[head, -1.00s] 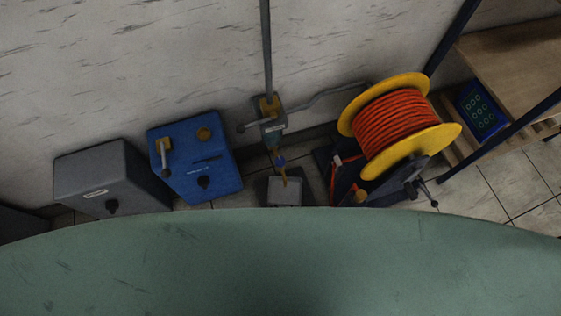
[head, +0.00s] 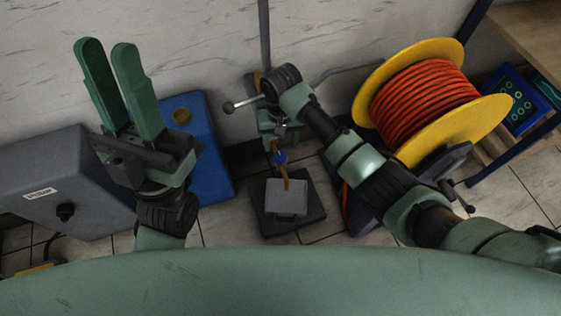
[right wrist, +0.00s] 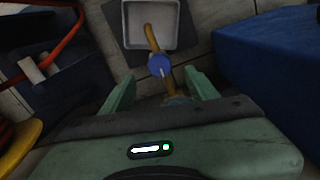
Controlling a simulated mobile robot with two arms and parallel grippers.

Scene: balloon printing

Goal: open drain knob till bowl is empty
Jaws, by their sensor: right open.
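A blue round knob (head: 280,158), which looks like the drain knob, sits on a yellow-brown pipe below the wall fixture. In the right wrist view the blue knob (right wrist: 160,66) is just beyond and between my right fingertips, with no contact visible. The pale square bowl (head: 287,197) stands under the pipe; its light inside (right wrist: 136,30) shows in the right wrist view, but I cannot tell its liquid level. My right gripper (right wrist: 160,82) is open; in the head view its fingers are mostly hidden behind the wrist. My left gripper (head: 107,45) is open and empty, raised at the left.
A grey box (head: 45,175) and a blue box (head: 213,150) stand at the left. A yellow reel with orange hose (head: 425,100) stands close by my right arm. A lever (head: 243,104) sticks out left of my right wrist. Shelves (head: 530,40) are at the right.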

